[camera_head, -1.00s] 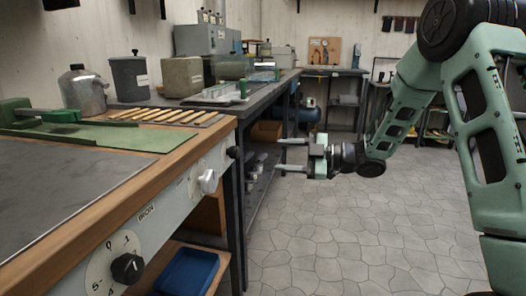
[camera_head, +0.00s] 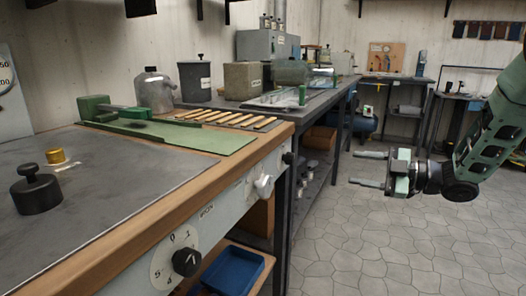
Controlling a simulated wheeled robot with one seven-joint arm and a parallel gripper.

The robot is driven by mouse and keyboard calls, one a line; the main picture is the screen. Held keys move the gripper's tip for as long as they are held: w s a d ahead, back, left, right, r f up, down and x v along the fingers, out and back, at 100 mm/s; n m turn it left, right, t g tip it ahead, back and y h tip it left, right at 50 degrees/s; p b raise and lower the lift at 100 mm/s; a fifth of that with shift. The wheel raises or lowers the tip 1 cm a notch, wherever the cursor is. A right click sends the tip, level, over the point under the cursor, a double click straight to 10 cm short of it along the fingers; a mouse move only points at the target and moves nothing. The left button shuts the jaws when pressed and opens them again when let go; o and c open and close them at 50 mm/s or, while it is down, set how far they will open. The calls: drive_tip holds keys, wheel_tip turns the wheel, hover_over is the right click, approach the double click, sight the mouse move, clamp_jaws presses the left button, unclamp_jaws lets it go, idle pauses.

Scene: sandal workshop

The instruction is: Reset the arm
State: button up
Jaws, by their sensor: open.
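My gripper (camera_head: 369,170) is at the right of the head view, in front of the bench. Its two fingers point left toward the bench and stand apart with nothing between them. It is clear of the bench edge, over the stone floor. My green arm reaches in from the right edge of the picture, and its upper part is out of view.
The near bench (camera_head: 185,208) carries a black knobbed weight (camera_head: 37,190), a brass piece (camera_head: 56,156) and a green board (camera_head: 180,137). Knobs stick out of its front panel. A blue tray (camera_head: 233,270) sits below. The paved floor (camera_head: 370,250) is open.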

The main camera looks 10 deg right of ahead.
drive_tip(key=a+f+m+h, duration=0.2)
drive_tip(key=a+m+h, duration=0.55)
drive_tip(key=a, duration=0.75)
drive_tip(key=s+a+f+m+g+h, duration=0.15)
drive_tip(key=s+g, duration=0.25)
drive_tip(key=s, duration=0.7)
drive_tip(key=s+a+f+m+g+h, duration=0.1)
drive_tip(key=s+a+m+g+h, duration=0.15)
drive_tip(key=s, duration=0.85)
drive_tip(key=s+a+f+m+g+h, duration=0.15)
drive_tip(key=s+g, duration=0.25)
drive_tip(key=s, duration=0.7)
wheel_tip(320, 180, up, 25)
drive_tip(key=p, duration=2.5)
drive_tip(key=shift+w+r+n+p, duration=0.2)
drive_tip(key=shift+w+n+p, duration=0.15)
drive_tip(key=shift+w+n, duration=0.05)
